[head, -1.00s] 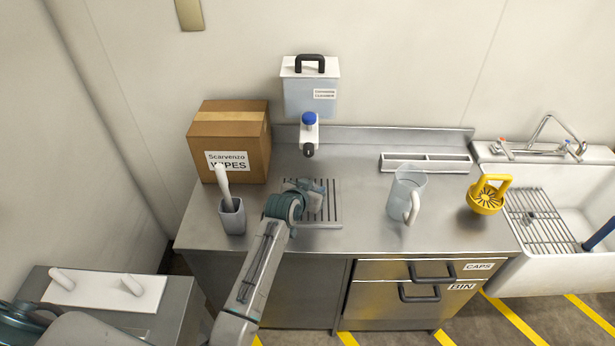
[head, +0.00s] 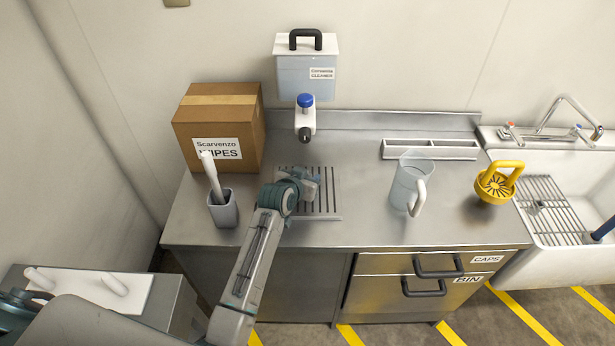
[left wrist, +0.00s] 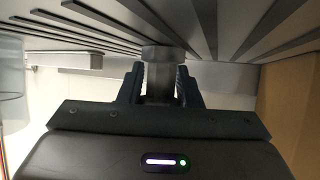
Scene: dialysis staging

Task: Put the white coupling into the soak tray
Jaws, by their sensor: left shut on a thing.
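My left gripper (head: 311,185) is low over the slatted drip grate (head: 322,207) below the dispenser. In the left wrist view the fingers (left wrist: 160,78) are shut on a small piece (left wrist: 161,70) with a wider end, close against the slats. It looks grey in shadow, so I cannot tell if it is the white coupling; in the head view the gripper hides it. A long white tray with slots (head: 430,155) lies at the back right of the counter; no label names it as the soak tray. My right gripper is not in view.
A wipes box (head: 219,135), a grey cup with a white stick (head: 222,211) and a dispenser (head: 306,85) surround the grate. To the right stand a clear jug (head: 408,182) and a yellow slotted tool (head: 494,184). The counter between grate and jug is clear.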

